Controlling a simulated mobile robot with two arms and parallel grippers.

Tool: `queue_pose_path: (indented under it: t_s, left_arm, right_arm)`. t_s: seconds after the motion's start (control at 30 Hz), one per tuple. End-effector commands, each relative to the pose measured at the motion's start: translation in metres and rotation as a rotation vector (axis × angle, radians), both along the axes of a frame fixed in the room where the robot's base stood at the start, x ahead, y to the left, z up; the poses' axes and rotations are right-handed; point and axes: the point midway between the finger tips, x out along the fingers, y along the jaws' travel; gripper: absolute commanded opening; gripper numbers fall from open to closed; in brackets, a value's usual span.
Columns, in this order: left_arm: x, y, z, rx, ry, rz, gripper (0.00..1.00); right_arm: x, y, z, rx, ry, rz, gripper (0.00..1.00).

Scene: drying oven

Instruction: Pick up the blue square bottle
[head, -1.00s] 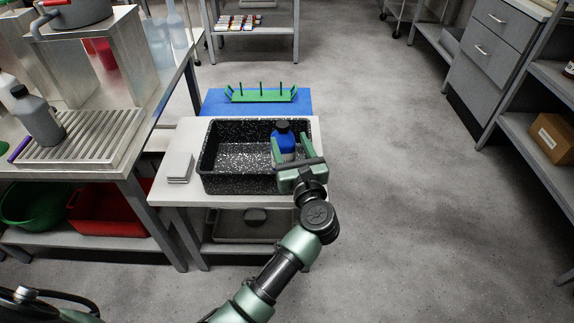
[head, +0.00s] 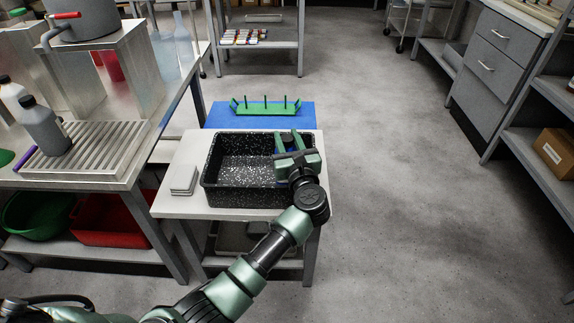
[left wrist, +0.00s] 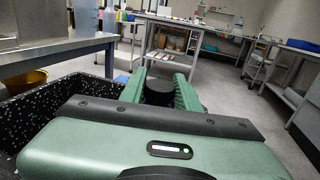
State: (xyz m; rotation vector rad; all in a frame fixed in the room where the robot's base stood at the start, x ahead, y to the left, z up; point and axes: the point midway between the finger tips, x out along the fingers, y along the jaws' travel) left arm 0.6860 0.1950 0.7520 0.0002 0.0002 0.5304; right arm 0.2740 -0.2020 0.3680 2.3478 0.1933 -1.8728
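The blue square bottle (head: 288,138) with a black cap stands in the black speckled tub (head: 228,200), near its right end. Most of its body is hidden behind my left gripper (head: 289,143). My left gripper reaches over the tub's front right part with its green fingers open, one on each side of the bottle. In the left wrist view the bottle's black cap (left wrist: 159,90) shows between the two fingers. I see no clear lift of the bottle. My right gripper is not in view.
The tub stands on a small white table (head: 170,206), beside a stack of pale plates (head: 184,179). Behind it is a green rack (head: 266,106) on a blue surface. A metal bench (head: 100,172) with a grey bottle (head: 44,128) is at left. The floor at right is clear.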

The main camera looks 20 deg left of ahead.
Motion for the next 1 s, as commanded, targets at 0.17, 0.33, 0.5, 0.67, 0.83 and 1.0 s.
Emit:
queue_pose_path:
  t_s: [0.17,0.33,0.5,0.67,0.83,1.0]
  left_arm:
    - [-0.0002,-0.0001,-0.0002,0.000,0.000,0.000,0.00]
    - [-0.0003,-0.0002,-0.0003,-0.001,0.001,0.000,0.00]
    - [-0.0003,-0.0003,-0.0005,-0.001,0.001,0.000,0.00]
    - [-0.0004,-0.0003,-0.0006,-0.001,0.001,0.000,0.00]
    - [-0.0004,-0.0003,-0.0007,0.000,0.001,0.000,0.00]
    - [-0.0005,-0.0004,-0.0008,0.000,0.001,0.000,0.00]
  right_arm:
    - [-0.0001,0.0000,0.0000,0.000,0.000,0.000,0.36]
    - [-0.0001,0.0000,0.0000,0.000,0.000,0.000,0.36]
    - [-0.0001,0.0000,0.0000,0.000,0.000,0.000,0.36]
    - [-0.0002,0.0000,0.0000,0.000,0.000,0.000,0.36]
    - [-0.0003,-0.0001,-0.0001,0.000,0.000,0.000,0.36]
    - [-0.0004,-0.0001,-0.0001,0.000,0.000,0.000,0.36]
